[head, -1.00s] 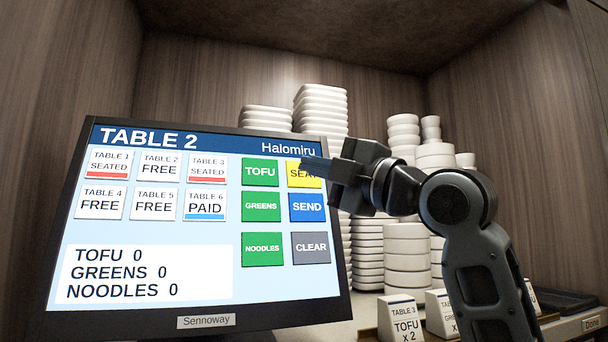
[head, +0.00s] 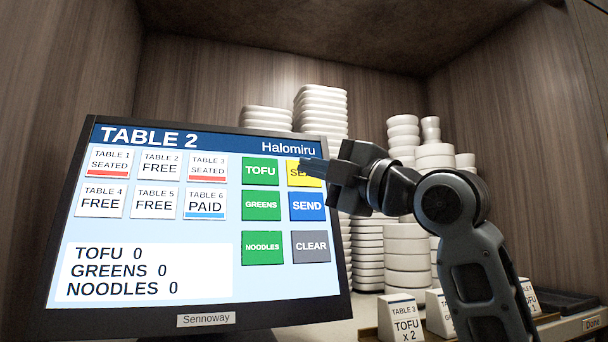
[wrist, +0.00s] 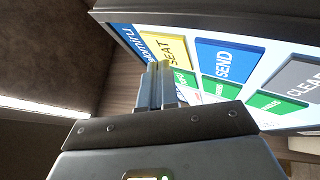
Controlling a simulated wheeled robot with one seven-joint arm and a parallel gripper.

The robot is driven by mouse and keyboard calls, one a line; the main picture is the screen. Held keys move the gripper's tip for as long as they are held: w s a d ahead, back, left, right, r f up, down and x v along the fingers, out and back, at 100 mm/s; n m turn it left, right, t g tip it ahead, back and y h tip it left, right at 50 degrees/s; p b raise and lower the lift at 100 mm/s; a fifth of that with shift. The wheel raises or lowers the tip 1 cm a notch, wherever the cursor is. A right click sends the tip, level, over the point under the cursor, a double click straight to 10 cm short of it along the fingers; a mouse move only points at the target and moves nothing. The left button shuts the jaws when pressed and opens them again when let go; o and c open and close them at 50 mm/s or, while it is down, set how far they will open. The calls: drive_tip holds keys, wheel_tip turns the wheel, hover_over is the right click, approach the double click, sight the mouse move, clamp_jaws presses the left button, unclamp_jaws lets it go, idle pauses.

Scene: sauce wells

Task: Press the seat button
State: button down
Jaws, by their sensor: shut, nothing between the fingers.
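The yellow SEAT button (head: 297,172) is at the upper right of the touch screen (head: 200,232), above the blue SEND button (head: 307,207) and right of the green TOFU button (head: 260,172). My gripper (head: 304,167) is shut and empty, its fingertips in front of the SEAT button and covering part of its label. In the wrist view the shut fingers (wrist: 160,75) point at the screen, with the SEAT button (wrist: 171,50) right by their tips. I cannot tell whether the tips touch it. The screen header reads TABLE 2, and the TABLE 2 tile (head: 160,164) reads FREE.
Green GREENS (head: 260,205) and NOODLES (head: 262,248) buttons and a grey CLEAR button (head: 311,246) lie close below. Stacks of white dishes (head: 320,110) stand behind the screen. Order cards (head: 404,318) stand on the counter at the lower right.

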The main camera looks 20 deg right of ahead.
drive_tip(key=shift+w+f, duration=0.1)
drive_tip(key=shift+w, duration=0.25)
idle(0.5)
drive_tip(key=shift+s, duration=0.1)
idle(0.3)
drive_tip(key=shift+s+r, duration=0.25)
drive_tip(key=shift+s, duration=0.45)
drive_tip(key=shift+s, duration=0.1)
drive_tip(key=s, duration=0.1)
drive_tip(key=s+r, duration=0.1)
drive_tip(key=s, duration=0.2)
drive_tip(key=shift+s+a+r, duration=0.2)
drive_tip(key=shift+s+a, duration=0.05)
idle(0.7)
